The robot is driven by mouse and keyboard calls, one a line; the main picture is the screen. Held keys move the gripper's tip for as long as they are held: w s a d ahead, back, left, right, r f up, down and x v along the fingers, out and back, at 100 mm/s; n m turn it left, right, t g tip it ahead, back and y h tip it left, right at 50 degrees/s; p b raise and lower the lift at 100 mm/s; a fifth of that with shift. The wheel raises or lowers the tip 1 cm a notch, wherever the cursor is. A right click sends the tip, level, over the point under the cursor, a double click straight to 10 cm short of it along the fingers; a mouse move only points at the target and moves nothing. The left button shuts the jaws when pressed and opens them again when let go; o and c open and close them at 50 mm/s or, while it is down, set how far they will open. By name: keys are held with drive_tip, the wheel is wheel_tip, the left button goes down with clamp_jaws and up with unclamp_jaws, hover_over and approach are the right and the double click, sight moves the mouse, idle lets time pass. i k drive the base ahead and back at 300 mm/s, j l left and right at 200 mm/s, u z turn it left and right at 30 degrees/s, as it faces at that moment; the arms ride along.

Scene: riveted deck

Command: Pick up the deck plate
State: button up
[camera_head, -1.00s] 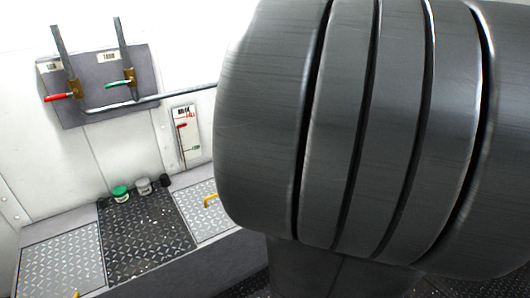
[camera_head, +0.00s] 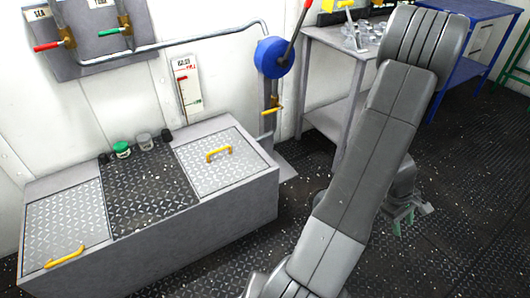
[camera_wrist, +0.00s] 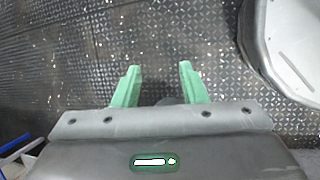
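Two pale diamond-tread deck plates lie flat in the top of a grey box bench in the head view. The right plate (camera_head: 231,172) has a yellow handle (camera_head: 219,154) standing up near its middle. The left plate (camera_head: 62,222) has a yellow handle (camera_head: 65,257) near its front edge. My gripper (camera_head: 404,222), with green fingers, hangs low over the floor, well to the right of the bench and apart from both plates. In the wrist view my gripper (camera_wrist: 158,84) is open, with nothing between the fingers and dark tread floor beyond.
Between the plates is a black tread panel (camera_head: 148,190) with small jars (camera_head: 122,149) at its back. A blue round valve body (camera_head: 272,58) with a lever stands behind the bench. A grey table (camera_head: 335,50) and blue table (camera_head: 470,12) stand at the back right. Open floor lies right.

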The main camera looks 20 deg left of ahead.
sight(214, 163)
drive_tip(key=i+j+u, duration=0.1)
drive_tip(key=i, duration=0.5)
drive_tip(key=i+j+u, duration=0.1)
drive_tip(key=i, duration=0.45)
drive_tip(key=j+u, duration=0.1)
drive_tip(key=u, duration=2.6)
